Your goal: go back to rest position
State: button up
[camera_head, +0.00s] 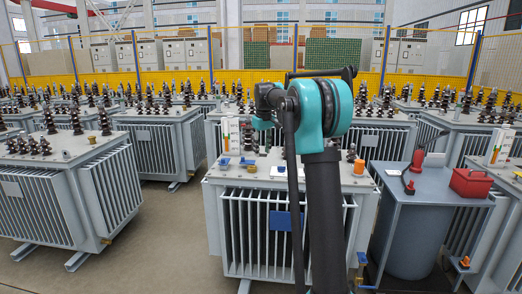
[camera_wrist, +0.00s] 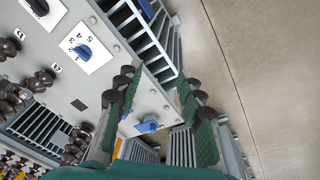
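My gripper (camera_wrist: 157,84) shows in the wrist view with its two green, dark-jointed fingers spread apart. Nothing is held between them. Behind and beyond the fingers are the grey top and finned sides of a transformer (camera_wrist: 150,98). A blue knob on a white numbered plate (camera_wrist: 88,48) is at upper left, and a blue valve (camera_wrist: 147,125) shows between the fingers. In the head view my raised teal and black arm stands in front of the middle transformer (camera_head: 245,200). I cannot make out the gripper's fingers there.
A grey stand (camera_head: 425,190) at right bears a red toolbox (camera_head: 470,182) and a red-and-black tool (camera_head: 412,172). Another transformer (camera_head: 70,195) stands at left, with several rows behind. Bare floor (camera_head: 165,235) lies between the left and middle transformers; more floor (camera_wrist: 260,70) shows at right in the wrist view.

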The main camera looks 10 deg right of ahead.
jog(key=s+f+m, duration=0.2)
jog(key=s+f, duration=0.6)
jog(key=s, duration=0.6)
jog(key=s+d+f+m+t, duration=0.1)
jog(key=s+f, duration=0.7)
jog(key=s, duration=0.6)
jog(key=s+f+m+t, duration=0.1)
jog(key=s+f+m, duration=0.1)
jog(key=s+f, duration=0.6)
jog(key=s, duration=0.7)
jog(key=shift+d+f+m, duration=0.3)
jog(key=shift+d, duration=0.1)
jog(key=shift+c, duration=0.5)
